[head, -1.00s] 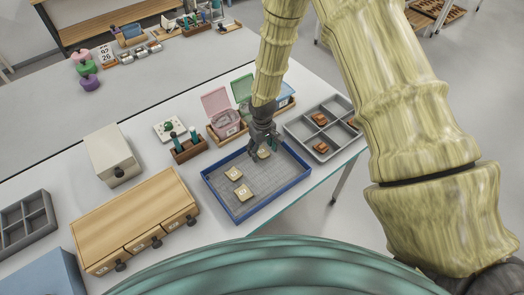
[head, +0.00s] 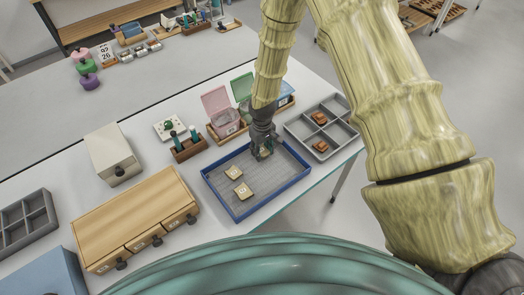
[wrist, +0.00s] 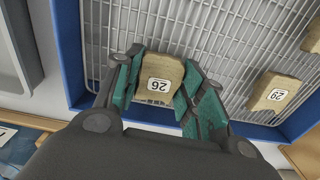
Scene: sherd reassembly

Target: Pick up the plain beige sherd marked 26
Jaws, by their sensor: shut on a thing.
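The plain beige sherd marked 26 (wrist: 160,72) sits between the teal fingers of my gripper (wrist: 158,90) in the wrist view, its number label upside down. My gripper is shut on it, one finger on each side. In the head view my gripper (head: 263,153) points down at the far right part of the blue-rimmed tray (head: 240,219), and the held sherd is mostly hidden by the fingers. I cannot tell whether the sherd is clear of the tray's mesh floor.
A beige sherd marked 29 (wrist: 274,92) and another beige sherd (wrist: 313,38) lie on the mesh to the right. A grey compartment tray (head: 335,138) with rust-coloured pieces stands right of the blue tray. Lidded bins (head: 226,123) stand behind. The tray's near right area is clear.

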